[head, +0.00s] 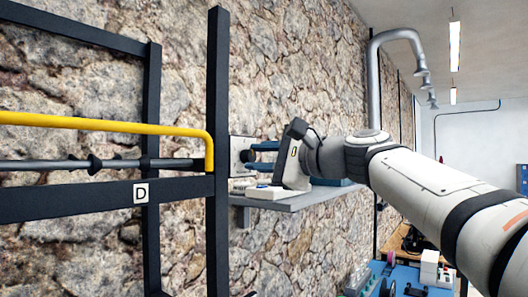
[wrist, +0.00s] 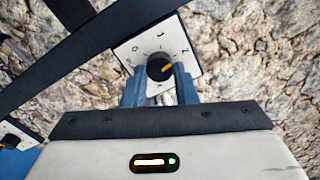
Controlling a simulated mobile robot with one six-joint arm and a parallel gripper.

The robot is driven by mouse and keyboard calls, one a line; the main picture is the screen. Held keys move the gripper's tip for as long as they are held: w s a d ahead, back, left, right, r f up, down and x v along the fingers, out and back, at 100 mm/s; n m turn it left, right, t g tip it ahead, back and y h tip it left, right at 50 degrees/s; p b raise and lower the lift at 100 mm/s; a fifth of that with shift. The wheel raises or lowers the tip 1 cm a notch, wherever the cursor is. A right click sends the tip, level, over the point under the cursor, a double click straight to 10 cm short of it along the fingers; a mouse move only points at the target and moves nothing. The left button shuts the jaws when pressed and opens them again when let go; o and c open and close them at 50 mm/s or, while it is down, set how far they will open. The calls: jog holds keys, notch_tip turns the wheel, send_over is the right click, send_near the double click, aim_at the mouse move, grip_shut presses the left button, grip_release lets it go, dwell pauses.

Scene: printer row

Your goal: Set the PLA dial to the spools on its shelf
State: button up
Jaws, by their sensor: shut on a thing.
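A white dial plate (wrist: 135,50) with dark marks around a black knob (wrist: 157,66) is in the upper middle of the wrist view. The knob is hidden there. I cannot read a PLA label.
A dark rack (head: 185,188) marked D, with a yellow bar (head: 100,125) and a rod (head: 60,165), stands at left. No spools show on the rod. A grey wall shelf (head: 290,202) lies below my gripper. Another dial (wrist: 12,138) shows at left in the wrist view.

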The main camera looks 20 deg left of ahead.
jog(key=shift+s+r+m, duration=0.1)
jog(key=shift+r+m, duration=0.1)
jog(key=shift+m, duration=0.3)
jog(key=shift+f, duration=0.1)
jog(key=o, duration=1)
jog(key=shift+a+f, duration=0.1)
jog(key=shift+a, duration=0.05)
jog(key=shift+d+f, duration=0.1)
jog(key=shift+d, duration=0.3)
jog(key=shift+b+v, duration=1.3)
jog(key=shift+v, duration=2.3)
